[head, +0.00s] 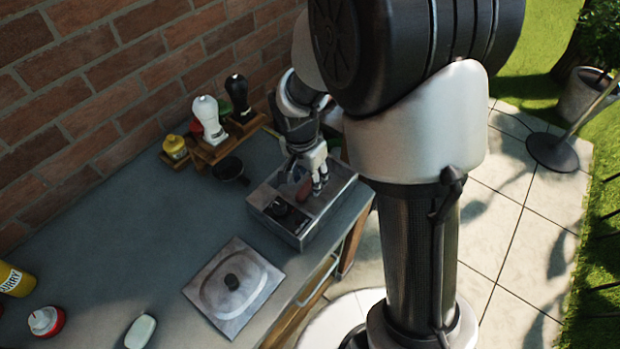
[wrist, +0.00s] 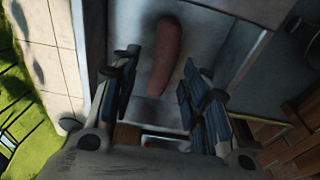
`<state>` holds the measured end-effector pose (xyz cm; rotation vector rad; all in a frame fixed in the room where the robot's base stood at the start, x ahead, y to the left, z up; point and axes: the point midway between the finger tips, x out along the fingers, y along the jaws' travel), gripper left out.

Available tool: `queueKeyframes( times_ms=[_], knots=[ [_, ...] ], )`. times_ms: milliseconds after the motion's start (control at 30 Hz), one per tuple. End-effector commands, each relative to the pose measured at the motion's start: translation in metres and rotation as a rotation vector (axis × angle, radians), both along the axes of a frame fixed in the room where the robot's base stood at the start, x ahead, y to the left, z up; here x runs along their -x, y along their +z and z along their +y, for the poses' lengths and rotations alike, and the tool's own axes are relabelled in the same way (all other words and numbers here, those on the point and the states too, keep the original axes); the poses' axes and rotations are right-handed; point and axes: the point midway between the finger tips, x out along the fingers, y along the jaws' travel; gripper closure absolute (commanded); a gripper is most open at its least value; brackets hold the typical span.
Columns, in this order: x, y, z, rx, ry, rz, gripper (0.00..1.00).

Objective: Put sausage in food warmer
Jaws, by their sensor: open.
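A reddish-brown sausage (wrist: 166,66) lies in a metal compartment, lengthwise between my fingers in the wrist view. In the head view, a small part of the sausage (head: 304,189) shows beside my fingers. My gripper (head: 309,180) points down over the compartmented metal box (head: 292,236). It is open, with one finger on each side of the sausage and a gap to it, as the wrist view of the gripper (wrist: 162,88) shows.
A wooden rack (head: 215,150) with white and black bottles stands by the brick wall, beside a yellow jar (head: 175,147). A dark cup (head: 231,169) is near the box. A curry bottle (head: 14,280) and a red-and-white container (head: 46,321) are at left. The middle counter is clear.

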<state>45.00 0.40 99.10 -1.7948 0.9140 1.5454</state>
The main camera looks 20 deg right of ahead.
Motion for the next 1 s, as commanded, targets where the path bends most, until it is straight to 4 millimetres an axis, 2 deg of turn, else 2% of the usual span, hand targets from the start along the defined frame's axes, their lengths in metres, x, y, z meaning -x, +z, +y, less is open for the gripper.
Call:
queueKeyframes(
  times_ms=[33, 100, 300, 567, 667, 767, 900, 1000],
  knots=[
    [0.000, 0.016, 0.002, 0.000, 0.002, -0.005, 0.58],
    [0.001, 0.032, 0.004, 0.000, 0.002, -0.005, 0.58],
    [0.005, 0.071, 0.009, -0.001, 0.002, -0.004, 0.58],
    [0.010, 0.097, 0.011, 0.000, 0.010, -0.004, 0.58],
    [0.019, 0.115, 0.009, -0.003, 0.057, -0.018, 0.58],
    [0.041, 0.144, 0.004, -0.004, 0.162, -0.048, 0.58],
    [0.088, 0.186, -0.003, 0.007, 0.370, -0.100, 0.58],
    [0.124, 0.207, -0.006, 0.027, 0.524, -0.140, 0.58]
  ],
)
